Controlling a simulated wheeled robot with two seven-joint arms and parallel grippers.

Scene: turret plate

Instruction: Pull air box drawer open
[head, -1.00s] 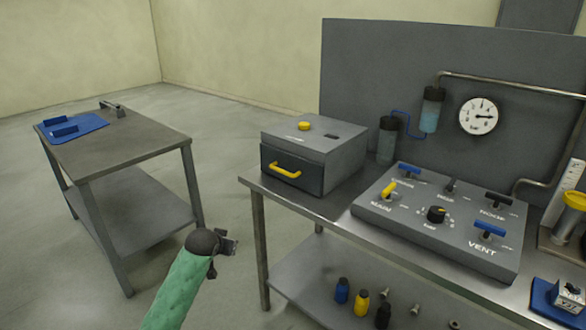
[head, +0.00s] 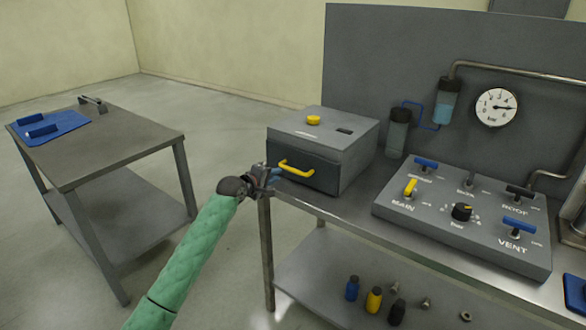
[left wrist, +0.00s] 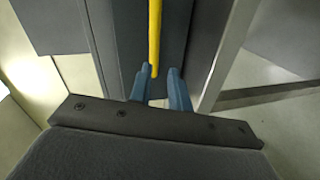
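The air box (head: 322,135) is a grey box with a yellow knob on top, standing at the left end of the workbench. Its dark drawer front (head: 315,178) carries a yellow handle (head: 296,170) and looks closed. My left gripper (head: 275,174) is just left of the handle, close to the drawer front. In the left wrist view the two blue fingertips (left wrist: 160,80) are apart, with the end of the yellow handle (left wrist: 154,40) at or just beyond the gap between them. Contact cannot be told. My right gripper is not in view.
A control panel (head: 462,238) with levers and a dial sits right of the box on the workbench (head: 345,222). Bottles and small parts stand on its lower shelf. A side table (head: 100,150) with a blue mat (head: 62,131) is at left, with open floor between.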

